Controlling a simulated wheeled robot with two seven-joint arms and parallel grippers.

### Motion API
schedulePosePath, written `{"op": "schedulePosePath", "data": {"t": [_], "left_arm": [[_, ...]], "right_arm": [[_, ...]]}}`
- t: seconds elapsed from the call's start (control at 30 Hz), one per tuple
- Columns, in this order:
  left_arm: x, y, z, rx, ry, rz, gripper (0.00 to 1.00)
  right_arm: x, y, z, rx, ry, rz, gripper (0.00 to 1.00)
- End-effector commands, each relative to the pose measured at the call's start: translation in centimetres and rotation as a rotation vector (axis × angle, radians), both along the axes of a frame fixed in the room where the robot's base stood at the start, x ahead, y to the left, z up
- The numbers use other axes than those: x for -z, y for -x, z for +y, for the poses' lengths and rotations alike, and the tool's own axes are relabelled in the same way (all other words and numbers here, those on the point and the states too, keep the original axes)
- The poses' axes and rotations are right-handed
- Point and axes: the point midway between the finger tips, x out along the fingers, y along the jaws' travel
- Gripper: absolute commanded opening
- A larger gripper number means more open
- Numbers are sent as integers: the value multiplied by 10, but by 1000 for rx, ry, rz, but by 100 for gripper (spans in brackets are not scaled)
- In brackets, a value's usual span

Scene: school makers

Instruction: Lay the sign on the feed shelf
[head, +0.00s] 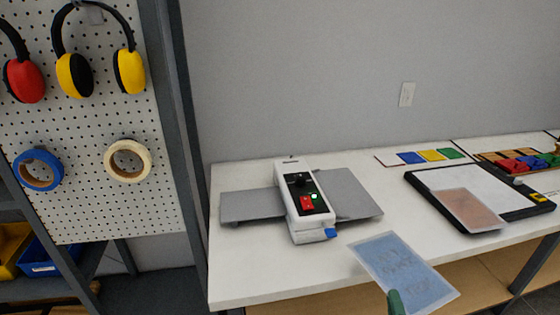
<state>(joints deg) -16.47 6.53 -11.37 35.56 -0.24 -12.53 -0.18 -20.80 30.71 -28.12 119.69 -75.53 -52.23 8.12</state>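A blue sign (405,272) in a clear sheet with faint, unreadable lettering hangs over the front edge of the white table. My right gripper (396,302) shows only as a green fingertip at the bottom, on the sign's lower edge; it appears shut on it. A white laminator (308,205) with a red switch and a lit green light stands on the table. Flat grey shelves stick out on its left (252,205) and right (352,198); I cannot tell which is the feed shelf. Both are bare. The sign is apart from the right shelf, in front of it. My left gripper is not in view.
On the right, a black-framed board (425,180) carries a reddish sheet (468,209). Coloured cards (430,156) and a tray of coloured blocks (520,163) lie behind. A pegboard (80,120) with ear defenders and tape rolls stands left.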

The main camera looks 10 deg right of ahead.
Motion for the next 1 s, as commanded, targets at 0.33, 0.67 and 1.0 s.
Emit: {"op": "schedulePosePath", "data": {"t": [0.33,0.67,1.0], "left_arm": [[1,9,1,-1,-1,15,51],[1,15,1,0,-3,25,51],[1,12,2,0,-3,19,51]], "right_arm": [[-72,-51,51,-203,-3,-8,0],[-90,-59,65,-262,-3,-1,0],[-89,-58,65,-259,-4,0,0]]}}
